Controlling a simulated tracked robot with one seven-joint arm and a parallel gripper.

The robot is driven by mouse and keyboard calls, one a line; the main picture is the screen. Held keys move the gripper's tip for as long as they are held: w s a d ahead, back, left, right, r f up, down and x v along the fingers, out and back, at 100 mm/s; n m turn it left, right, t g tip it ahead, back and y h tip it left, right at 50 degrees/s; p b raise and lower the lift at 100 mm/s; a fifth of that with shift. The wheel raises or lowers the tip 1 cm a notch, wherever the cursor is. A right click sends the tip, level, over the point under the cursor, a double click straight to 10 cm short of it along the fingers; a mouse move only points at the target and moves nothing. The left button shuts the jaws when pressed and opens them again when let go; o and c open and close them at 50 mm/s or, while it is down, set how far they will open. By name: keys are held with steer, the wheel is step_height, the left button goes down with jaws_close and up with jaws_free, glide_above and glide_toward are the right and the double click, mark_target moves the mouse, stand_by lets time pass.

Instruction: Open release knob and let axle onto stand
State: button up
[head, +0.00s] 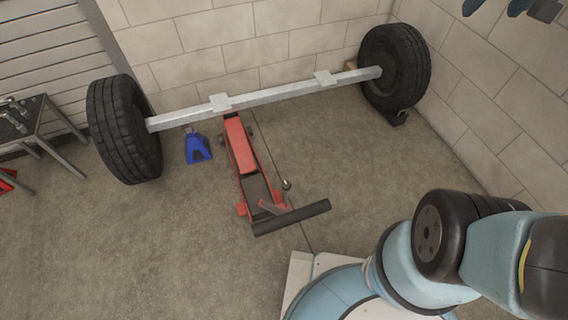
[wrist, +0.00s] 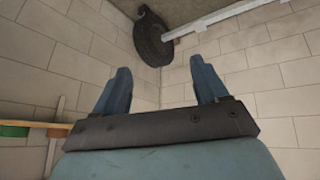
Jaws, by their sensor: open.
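A grey square axle (head: 270,95) with a black tyre at each end spans the back of the floor. A red floor jack (head: 243,150) stands under its middle, its front end beneath the beam. The jack's black handle bar (head: 292,218) lies crosswise at the near end, with a small knob (head: 286,185) standing up beside it. A blue stand (head: 197,148) is under the axle, left of the jack; I cannot tell whether it touches the beam. My gripper (wrist: 160,66) is open and empty, high by the right wall, far from the jack. Its blue fingers show at the head view's top edge.
A metal bench (head: 35,120) with tools stands at left. Block walls close the back and right. Floor around the jack is clear.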

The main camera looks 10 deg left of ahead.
steer(key=w+a+f+n+t, duration=0.15)
steer(key=w+f, duration=0.25)
steer(key=w, duration=0.6)
steer(key=w+f+n, duration=0.2)
steer(key=w+f, duration=0.3)
steer(key=w, duration=0.5)
steer(key=w+a+f+n+t, duration=0.15)
steer(key=w+f, duration=0.25)
steer(key=w, duration=0.7)
steer(key=w+a+f+n+y, duration=0.2)
steer(key=w+a+f, duration=0.15)
steer(key=f, duration=0.65)
steer(key=w+a+f+n+y, duration=0.2)
steer(key=w+f, duration=0.2)
steer(key=f, duration=0.5)
steer(key=w+a+f+n+y, duration=0.2)
steer(key=w+a+f, duration=0.15)
steer(key=f, duration=0.65)
steer(key=n+g+y, duration=0.3)
steer(key=g+y, duration=0.3)
steer(key=y, duration=0.6)
glide_toward(283, 183)
steer(key=x, duration=1)
steer(key=shift+a+f, duration=0.1)
steer(key=shift+f, duration=0.05)
